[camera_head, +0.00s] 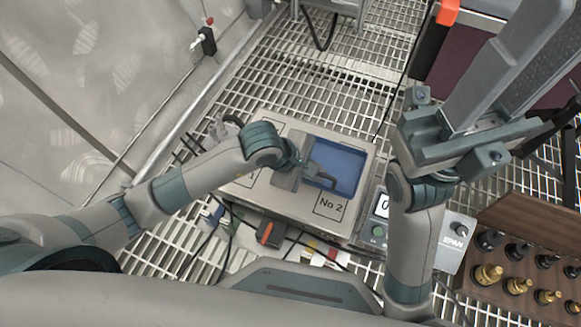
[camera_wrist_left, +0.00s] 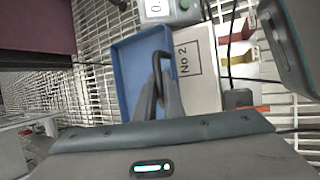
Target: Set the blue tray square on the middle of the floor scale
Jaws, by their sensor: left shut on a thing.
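The blue tray (camera_head: 345,160) lies over the right part of the pale scale plate (camera_head: 258,195), which is marked "No 2". More bare plate shows on the tray's left than on its right. I cannot tell whether the tray rests on the plate or hangs just above it. My left gripper (camera_head: 316,177) is shut on the tray's dark handle. In the left wrist view its fingers (camera_wrist_left: 164,92) close around the handle at the edge of the tray (camera_wrist_left: 126,62). My right gripper (camera_head: 500,85) is at the upper right, away from the tray; its finger gap is unclear.
A readout box (camera_head: 380,207) and a SPAN knob box (camera_head: 456,241) stand right of the plate. A wooden rack (camera_head: 505,215) holds several gold and black knobbed pieces. Cables and small coloured items lie in front. Steel grating surrounds the plate; a maroon panel (camera_head: 455,72) is at upper right.

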